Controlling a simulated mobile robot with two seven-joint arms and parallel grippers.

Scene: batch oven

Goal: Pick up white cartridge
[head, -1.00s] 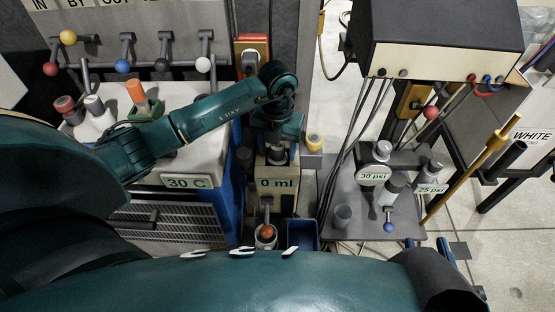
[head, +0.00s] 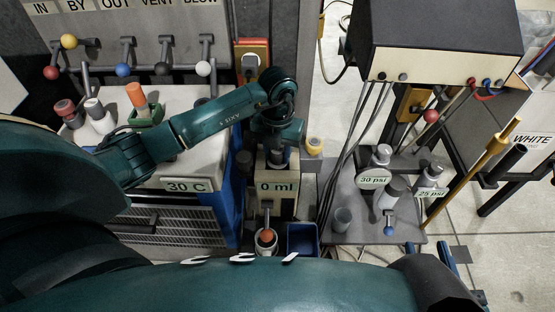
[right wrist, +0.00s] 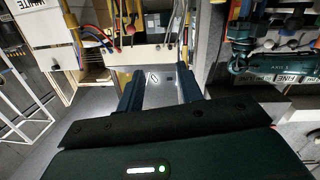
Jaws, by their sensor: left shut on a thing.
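My left gripper (head: 278,146) is over the box marked 0 ml (head: 276,187). It is shut on a pale grey cylindrical thing (head: 279,158), mostly hidden by the wrist. I cannot tell whether this thing is the white cartridge. A small cylinder with a whitish top (head: 93,106) stands on the pale bench at left, between a red-topped one (head: 65,108) and an orange one (head: 137,95). My right gripper (head: 428,250) is low at the right in the head view. In the right wrist view its fingers are wide apart and empty.
A pale bench unit (head: 187,185) marked 30 C stands left. A grey stand (head: 365,225) with gauges marked 30 psi and 25 psi stands right. Cables hang from the control box (head: 440,55). A blue bin (head: 302,238) and an orange-topped knob (head: 266,237) are in front.

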